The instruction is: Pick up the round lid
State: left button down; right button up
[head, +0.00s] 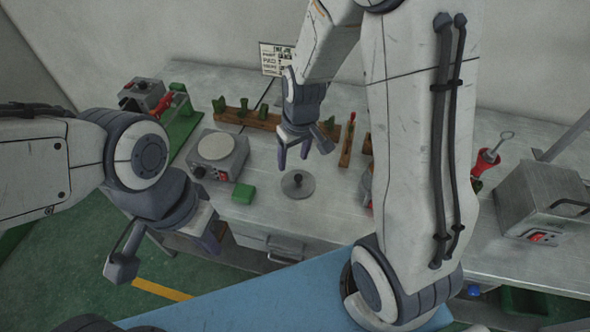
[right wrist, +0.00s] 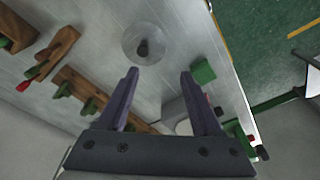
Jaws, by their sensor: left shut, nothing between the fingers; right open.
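The round lid (head: 298,184) is a flat grey disc with a dark knob, lying on the metal table near its front edge. In the right wrist view the lid (right wrist: 143,43) lies beyond the fingertips, a little left of the gap between them. My right gripper (head: 296,158) is open and empty above the table, just behind the lid and apart from it; its spread fingers also show in the right wrist view (right wrist: 160,75). My left gripper (head: 211,243) is shut and empty, low in front of the table's edge at the left.
A hot plate (head: 217,153) and a green block (head: 243,193) stand left of the lid. Wooden racks with green pieces (head: 247,117) are behind it. A metal box (head: 545,200) stands at the far right. The table between block and lid is clear.

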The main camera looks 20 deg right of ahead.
aim_at(298, 176)
jog(key=shift+m, duration=0.3)
jog(key=shift+w+d+f+b, duration=0.2)
jog(key=shift+w+d+f, duration=0.3)
jog(key=shift+f, duration=1.55)
jog(key=shift+w+d+f+b, duration=0.15)
jog(key=shift+w+d+f, duration=0.3)
jog(key=shift+f, duration=1.65)
jog(key=shift+w+d+f+b, duration=0.3)
jog(key=shift+w+f, duration=0.35)
jog(key=shift+f, duration=1.4)
grip_shut()
